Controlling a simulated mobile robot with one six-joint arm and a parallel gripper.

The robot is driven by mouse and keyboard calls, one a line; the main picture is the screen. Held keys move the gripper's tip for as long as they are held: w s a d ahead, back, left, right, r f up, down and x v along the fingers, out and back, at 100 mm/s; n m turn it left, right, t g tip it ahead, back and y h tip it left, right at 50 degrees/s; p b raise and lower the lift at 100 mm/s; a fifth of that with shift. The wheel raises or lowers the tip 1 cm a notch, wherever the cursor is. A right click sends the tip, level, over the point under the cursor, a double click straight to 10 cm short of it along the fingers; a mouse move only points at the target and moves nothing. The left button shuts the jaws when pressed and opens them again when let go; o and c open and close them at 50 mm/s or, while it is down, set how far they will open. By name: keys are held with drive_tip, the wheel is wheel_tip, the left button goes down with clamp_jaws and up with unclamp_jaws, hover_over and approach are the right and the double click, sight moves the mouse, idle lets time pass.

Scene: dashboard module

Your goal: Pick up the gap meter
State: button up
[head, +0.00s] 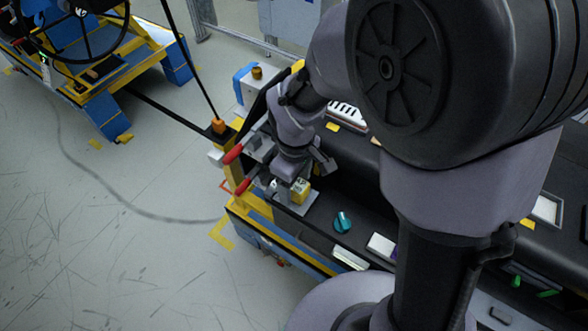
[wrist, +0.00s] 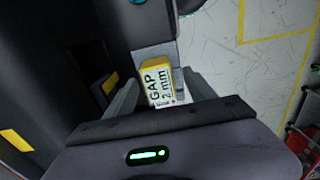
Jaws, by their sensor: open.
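The gap meter is a small yellow block (head: 300,190) on a grey pad (head: 298,205) at the left end of the black work surface. My gripper (wrist: 160,92) is open, with one finger on each side of the block. In the head view my gripper (head: 296,184) is right at the block and partly hides it. I cannot tell whether the fingers touch it.
A teal knob-like object (head: 342,222) lies right of the pad. White boxes (head: 381,247) lie farther right. Red-tipped handles (head: 233,154) stand at the bench's left edge. A yellow and blue cart (head: 110,75) stands at the back left.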

wheel_tip(320, 180, down, 2)
drive_tip(key=shift+w+f, duration=0.1)
clamp_jaws()
